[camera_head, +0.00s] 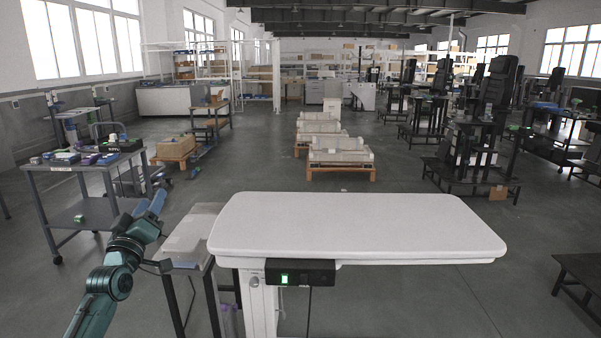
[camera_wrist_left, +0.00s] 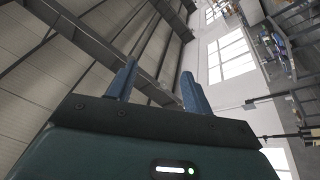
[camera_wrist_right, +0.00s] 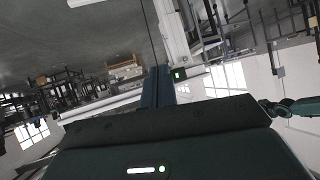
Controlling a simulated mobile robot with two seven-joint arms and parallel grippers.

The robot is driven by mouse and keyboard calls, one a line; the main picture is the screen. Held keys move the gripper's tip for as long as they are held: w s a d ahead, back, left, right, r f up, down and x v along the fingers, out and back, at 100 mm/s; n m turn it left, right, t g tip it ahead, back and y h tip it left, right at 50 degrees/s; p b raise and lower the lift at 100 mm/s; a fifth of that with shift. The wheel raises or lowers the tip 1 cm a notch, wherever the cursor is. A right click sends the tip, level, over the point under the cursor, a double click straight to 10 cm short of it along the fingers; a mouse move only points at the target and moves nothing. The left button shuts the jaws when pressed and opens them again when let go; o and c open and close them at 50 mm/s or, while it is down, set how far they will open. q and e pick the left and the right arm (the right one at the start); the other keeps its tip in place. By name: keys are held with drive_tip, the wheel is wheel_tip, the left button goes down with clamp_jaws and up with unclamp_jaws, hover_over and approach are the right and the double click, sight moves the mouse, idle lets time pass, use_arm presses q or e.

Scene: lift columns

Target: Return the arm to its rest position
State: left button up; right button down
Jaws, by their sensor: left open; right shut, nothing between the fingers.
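My left arm comes in at the lower left of the head view. Its left gripper (camera_head: 150,203) has blue fingers pointing up and away, left of the white table. The left wrist view shows those fingers (camera_wrist_left: 158,88) spread apart with nothing between them, against the ceiling and windows. My right gripper is outside the head view. In the right wrist view its fingers (camera_wrist_right: 158,86) are together and hold nothing.
The white lift table (camera_head: 350,222) ahead has a bare top and a control box (camera_head: 300,273) with a green light on its front. A grey cart (camera_head: 85,168) with small items stands further left.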

use_arm(q)
wheel_tip(320, 180, down, 8)
drive_tip(key=w+a+r+m+g+y, duration=0.1)
drive_tip(key=a+m+g+y, duration=0.1)
drive_tip(key=m+g, duration=0.5)
drive_tip(key=s+d+f+m+h, duration=0.1)
drive_tip(key=s+d+f+m, duration=0.2)
drive_tip(key=f, duration=0.4)
drive_tip(key=s+d+f+h, duration=0.1)
drive_tip(key=s+d+f, duration=0.2)
drive_tip(key=s+f, duration=0.25)
drive_tip(key=s+d+f+g+h, duration=0.1)
drive_tip(key=s+d+f, duration=0.4)
drive_tip(key=s, duration=0.5)
drive_tip(key=s+d+f+g+h, duration=0.1)
drive_tip(key=s+d+f, duration=0.3)
drive_tip(key=s, duration=0.6)
drive_tip(key=s+d+f+g+h, duration=0.1)
drive_tip(key=s+d+f, duration=0.4)
drive_tip(key=s, duration=0.6)
drive_tip(key=shift+d+f+n+g, duration=0.3)
drive_tip(key=shift+d+g, duration=0.25)
drive_tip(key=shift+g, duration=0.15)
use_arm(e)
drive_tip(key=f, duration=0.2)
drive_tip(key=d+f, duration=0.1)
drive_tip(key=shift+s+g+h, duration=0.25)
drive_tip(key=shift+g+h, duration=0.05)
drive_tip(key=shift+h, duration=0.1)
